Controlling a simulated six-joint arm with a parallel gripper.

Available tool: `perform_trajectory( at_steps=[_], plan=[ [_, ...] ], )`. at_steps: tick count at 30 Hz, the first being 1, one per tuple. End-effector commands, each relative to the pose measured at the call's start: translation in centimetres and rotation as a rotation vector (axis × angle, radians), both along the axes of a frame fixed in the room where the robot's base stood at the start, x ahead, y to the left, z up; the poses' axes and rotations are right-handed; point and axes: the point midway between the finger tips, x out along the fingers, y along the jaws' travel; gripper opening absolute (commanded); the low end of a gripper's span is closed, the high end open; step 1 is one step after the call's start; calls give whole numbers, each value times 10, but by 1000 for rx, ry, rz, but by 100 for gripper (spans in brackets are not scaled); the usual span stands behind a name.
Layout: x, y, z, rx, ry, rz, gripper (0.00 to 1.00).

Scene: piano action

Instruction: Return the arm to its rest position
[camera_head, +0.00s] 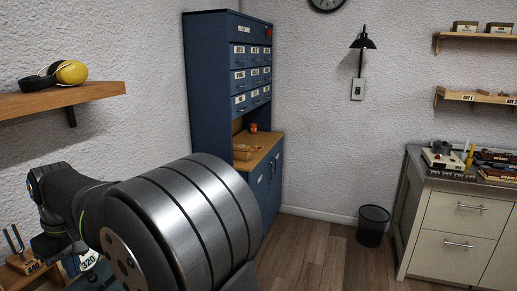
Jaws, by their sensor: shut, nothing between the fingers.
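My own arm fills the lower left foreground, with a large ribbed metal joint close to the camera. Dark, slimmer links run from it toward the left edge and bend down there. I see nothing held.
A shelf (60,98) with yellow ear muffs (71,72) is above. A blue cabinet (212,100), bin (372,226) and drawer bench (455,216) stand beyond open floor.

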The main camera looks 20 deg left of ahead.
Motion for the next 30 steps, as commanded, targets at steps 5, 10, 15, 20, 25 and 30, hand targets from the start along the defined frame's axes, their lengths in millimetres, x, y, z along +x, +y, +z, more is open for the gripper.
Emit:
perform_trajectory(
  at_steps=[5, 10, 15, 20, 25, 30],
  plan=[
    [-37, 1, 7, -26, -3, 5, 0],
    [-71, 0, 13, -51, -8, 4, 0],
    [-104, -4, 20, -75, -17, 2, 0],
    [-135, -10, 26, -96, -28, 0, 0],
    [-158, -16, 22, -118, -40, -7, 0],
    [-157, -16, -12, -116, -40, -9, 0]
  ],
)
